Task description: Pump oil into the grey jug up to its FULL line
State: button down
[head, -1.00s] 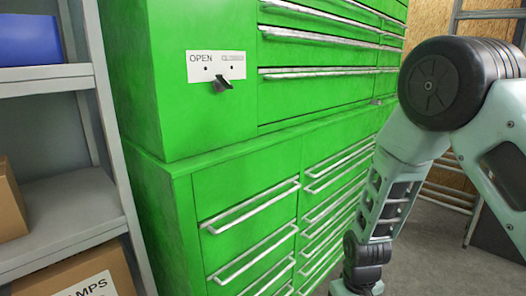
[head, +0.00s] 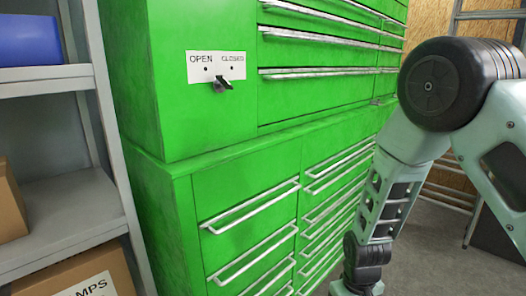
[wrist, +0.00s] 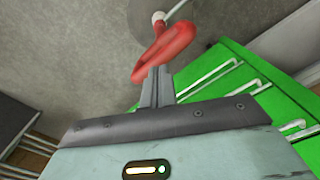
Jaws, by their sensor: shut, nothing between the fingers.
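My gripper (wrist: 158,82) shows in the wrist view with its two grey fingers together and nothing between them. A curved red handle-like part (wrist: 168,48) is just beyond the fingertips and overlaps them in the picture; I cannot tell whether they touch. A pale rounded piece (wrist: 158,17) is at the red part's upper end, by a grey shape at the top edge. I cannot tell whether these belong to the oil pump. I cannot make out the grey jug or its FULL line in either view. My gripper is outside the head view.
A green drawer cabinet (head: 232,190) fills the middle of the head view, with a dark lever (head: 222,85) under OPEN and CLOSED labels. A grey shelf (head: 66,205) with boxes (head: 88,278) stands at left. Concrete floor (head: 430,258) shows at right.

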jog(key=shift+f+b, duration=1.7)
jog(key=shift+f, duration=0.9)
jog(key=shift+r+p, duration=2.2)
jog(key=shift+r, duration=0.4)
